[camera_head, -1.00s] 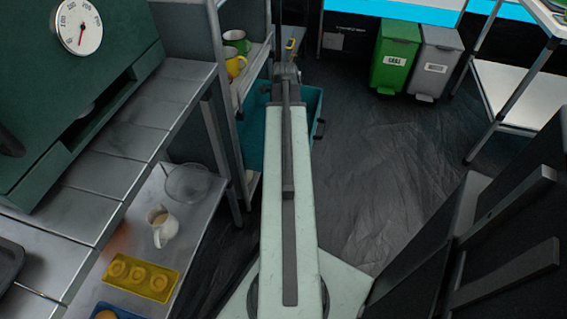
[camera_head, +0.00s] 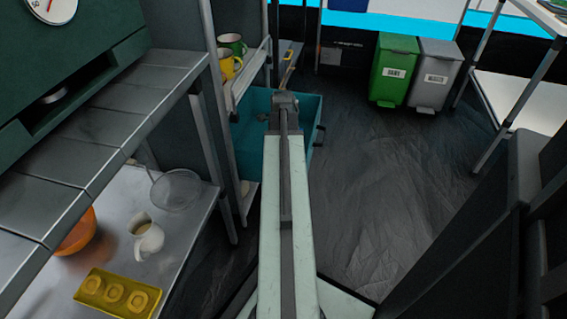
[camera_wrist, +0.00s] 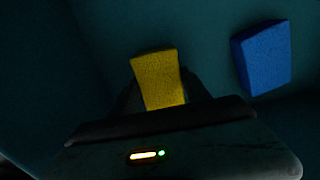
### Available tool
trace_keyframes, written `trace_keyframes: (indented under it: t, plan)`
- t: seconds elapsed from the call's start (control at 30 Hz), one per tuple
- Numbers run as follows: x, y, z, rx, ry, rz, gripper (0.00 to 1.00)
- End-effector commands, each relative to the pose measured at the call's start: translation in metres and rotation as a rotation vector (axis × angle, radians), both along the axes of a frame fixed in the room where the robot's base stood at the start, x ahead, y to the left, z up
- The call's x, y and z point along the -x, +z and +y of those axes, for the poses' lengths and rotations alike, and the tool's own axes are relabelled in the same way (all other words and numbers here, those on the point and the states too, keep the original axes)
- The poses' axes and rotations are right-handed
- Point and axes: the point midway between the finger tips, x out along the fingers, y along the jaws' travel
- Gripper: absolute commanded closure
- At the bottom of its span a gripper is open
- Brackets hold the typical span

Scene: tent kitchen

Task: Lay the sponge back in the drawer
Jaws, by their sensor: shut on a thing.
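The teal drawer (camera_head: 256,101) is pulled open beside the shelf unit in the head view. The end of my arm is over it and hides part of its inside. In the wrist view, my gripper (camera_wrist: 160,88) is shut on a yellow sponge (camera_wrist: 158,76), with a dark finger on each side. The teal drawer surface (camera_wrist: 215,25) fills the dark background behind it. A blue sponge-like block (camera_wrist: 263,58) is to the right of the yellow sponge, apart from it. I cannot tell whether the yellow sponge touches the drawer floor.
Green and yellow mugs (camera_head: 232,43) stand on the shelf left of the drawer. A counter at left holds a jug (camera_head: 147,238), a strainer (camera_head: 176,190) and a yellow tray (camera_head: 117,294). Green and grey bins (camera_head: 394,70) stand at the back. Open floor (camera_head: 390,180) lies to the right.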

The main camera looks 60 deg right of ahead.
Motion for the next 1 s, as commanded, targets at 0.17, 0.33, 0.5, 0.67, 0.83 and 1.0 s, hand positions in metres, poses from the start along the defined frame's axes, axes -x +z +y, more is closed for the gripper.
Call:
trace_keyframes:
  t: [0.17, 0.33, 0.5, 0.67, 0.83, 1.0]
  plan:
    - [0.0, -0.001, 0.0, 0.0, 0.0, 0.0, 0.89]
    - [0.0, -0.001, 0.0, 0.0, -0.001, 0.0, 0.23]
    - [0.001, -0.001, 0.0, 0.0, -0.001, 0.0, 0.23]
    - [0.001, 0.001, -0.001, 0.0, -0.002, 0.0, 0.23]
    - [0.001, 0.016, -0.001, 0.0, -0.002, 0.0, 0.23]
    - [0.001, 0.049, -0.001, 0.0, -0.002, 0.0, 0.23]
